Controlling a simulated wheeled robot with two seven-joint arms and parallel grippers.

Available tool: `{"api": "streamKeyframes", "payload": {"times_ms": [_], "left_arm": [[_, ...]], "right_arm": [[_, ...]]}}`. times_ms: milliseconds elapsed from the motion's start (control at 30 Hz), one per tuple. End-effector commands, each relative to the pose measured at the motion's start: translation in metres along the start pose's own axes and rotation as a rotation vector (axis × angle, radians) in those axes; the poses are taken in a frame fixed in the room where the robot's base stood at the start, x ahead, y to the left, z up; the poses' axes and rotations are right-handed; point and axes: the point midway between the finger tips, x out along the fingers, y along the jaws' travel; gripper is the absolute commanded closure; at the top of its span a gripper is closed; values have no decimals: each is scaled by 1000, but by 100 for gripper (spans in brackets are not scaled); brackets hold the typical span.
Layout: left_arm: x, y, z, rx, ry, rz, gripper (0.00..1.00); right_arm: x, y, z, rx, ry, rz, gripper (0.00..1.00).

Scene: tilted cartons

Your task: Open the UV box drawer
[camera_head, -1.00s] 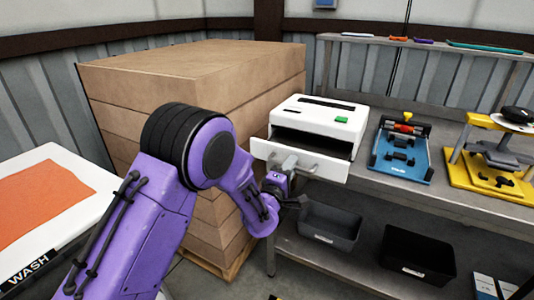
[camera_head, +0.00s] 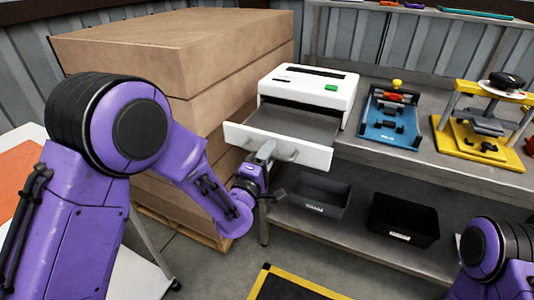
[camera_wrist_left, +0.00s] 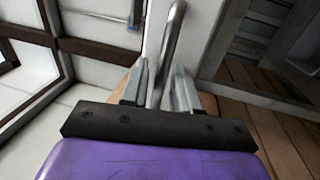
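The white UV box (camera_head: 312,82) stands at the left end of the metal bench. Its drawer (camera_head: 297,122) is pulled well out, with a grey inside and a white front panel. My left gripper (camera_head: 264,154) is at the left part of the drawer front. In the left wrist view, the curved metal drawer handle (camera_wrist_left: 173,38) runs between the two fingers of my left gripper (camera_wrist_left: 161,88), which are close around it. The fingertips partly hide the handle's lower end. Part of my right arm shows at the lower right, but its gripper is out of view.
Stacked brown cartons (camera_head: 170,60) stand left of the box. A blue tool fixture (camera_head: 392,118) and a yellow press (camera_head: 470,145) are on the bench to the right. Black bins (camera_head: 404,222) sit on the lower shelf. Floor with yellow-black tape (camera_head: 295,280) lies in front.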

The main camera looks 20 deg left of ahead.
Motion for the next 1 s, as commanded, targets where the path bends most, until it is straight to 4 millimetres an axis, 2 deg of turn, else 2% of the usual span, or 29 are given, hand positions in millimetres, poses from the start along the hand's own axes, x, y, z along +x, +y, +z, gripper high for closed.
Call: {"api": "streamKeyframes", "payload": {"times_ms": [233,333,700,800,1000], "left_arm": [[-1,0,-1,0,2,0,71],[-8,-1,0,0,1,-1,71],[-89,-3,0,1,1,-2,71],[-101,-2,0,0,1,0,71],[-106,0,0,1,2,-1,71]], "right_arm": [[0,0,0,0,0,0,57],[3,0,1,0,0,0,57],[24,-2,10,0,0,0,57],[26,-2,11,0,0,0,57],[26,-2,10,0,0,0,57]]}}
